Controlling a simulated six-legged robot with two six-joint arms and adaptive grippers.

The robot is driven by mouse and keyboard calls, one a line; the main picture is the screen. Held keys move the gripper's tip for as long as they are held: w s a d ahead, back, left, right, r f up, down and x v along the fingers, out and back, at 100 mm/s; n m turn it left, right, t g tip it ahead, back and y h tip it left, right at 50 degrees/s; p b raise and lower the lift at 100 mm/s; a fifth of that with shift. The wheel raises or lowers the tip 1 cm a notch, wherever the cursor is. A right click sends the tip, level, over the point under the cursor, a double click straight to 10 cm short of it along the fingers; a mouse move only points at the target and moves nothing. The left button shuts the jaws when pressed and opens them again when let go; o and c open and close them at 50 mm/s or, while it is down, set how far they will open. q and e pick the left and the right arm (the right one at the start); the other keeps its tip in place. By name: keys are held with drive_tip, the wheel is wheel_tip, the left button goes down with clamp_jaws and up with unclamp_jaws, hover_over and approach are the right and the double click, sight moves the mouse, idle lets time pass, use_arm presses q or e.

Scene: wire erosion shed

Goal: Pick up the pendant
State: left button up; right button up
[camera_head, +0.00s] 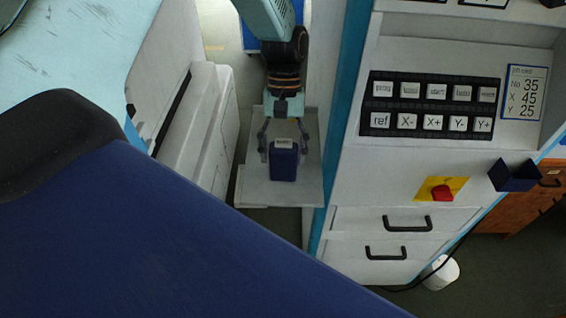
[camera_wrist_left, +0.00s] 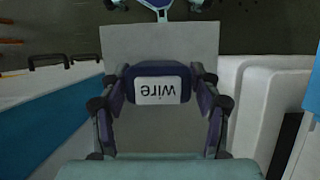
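The pendant (camera_head: 284,165) is a dark blue block standing on a pale grey plate (camera_head: 255,190). In the left wrist view its top (camera_wrist_left: 158,90) carries a white label reading "wire", upside down in that picture. My left gripper (camera_head: 284,142) reaches down from above in the head view, with one finger on each side of the pendant's top. The fingers (camera_wrist_left: 161,95) look open, with narrow gaps beside the pendant. Whether a pad touches it is hard to tell. My right gripper is in neither view.
A white machine cabinet with a black key panel (camera_head: 429,104), a red knob (camera_head: 442,193) and drawers stands close on the right. An empty-looking dark blue holder (camera_head: 515,177) is on its right edge. White housings (camera_head: 205,125) stand close on the left.

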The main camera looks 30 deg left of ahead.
use_arm(q)
drive_tip(key=shift+d, duration=0.15)
drive_tip(key=c, duration=1)
drive_tip(key=shift+r, duration=0.15)
